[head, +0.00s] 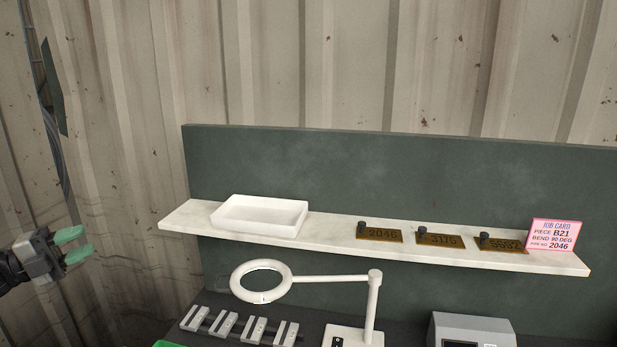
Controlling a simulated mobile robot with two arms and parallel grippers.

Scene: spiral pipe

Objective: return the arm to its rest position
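My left gripper (77,245) is at the far left edge of the head view, with two green fingertips spread apart. Nothing shows between the fingers. It is in the air to the left of the shelf and the bench, apart from both. Part of its dark wrist shows at the picture's edge. My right gripper is not in the view.
A pale shelf (335,228) holds a white tray (262,215), several brass number plates (380,234) and a pink job card (553,234). Below are a ring magnifier lamp (373,300), grey slotted blocks (224,325) and a grey device (472,328). A corrugated wall stands behind.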

